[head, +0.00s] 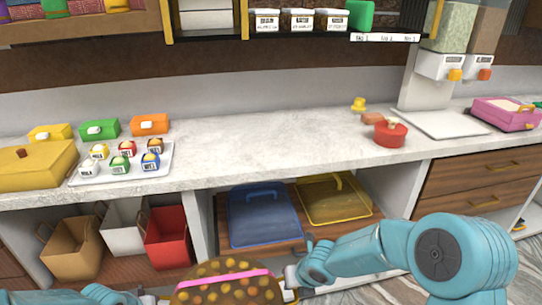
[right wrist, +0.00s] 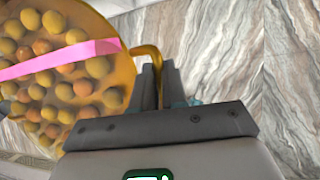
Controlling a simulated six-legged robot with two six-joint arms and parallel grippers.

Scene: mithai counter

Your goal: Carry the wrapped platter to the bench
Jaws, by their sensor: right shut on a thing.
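The wrapped platter (head: 215,294) is round, heaped with brown and orange balls, with a pink band across it. It is at the bottom edge of the head view, partly cut off, in front of the counter. My right gripper (head: 291,277) is at its right side. In the right wrist view the platter (right wrist: 60,75) fills the left, and my right gripper (right wrist: 158,80) is shut on its golden handle (right wrist: 148,51). My left gripper (head: 150,299) is at the platter's left side, mostly cut off by the frame; its jaws cannot be made out. No bench can be identified.
The marble counter (head: 270,155) holds a tray of small jars (head: 122,178) at left and a red round box (head: 390,134) at right; its middle is clear. Below are bins (head: 168,238), a blue lidded tray (head: 263,215) and a yellow one (head: 334,200). Shelves hang above.

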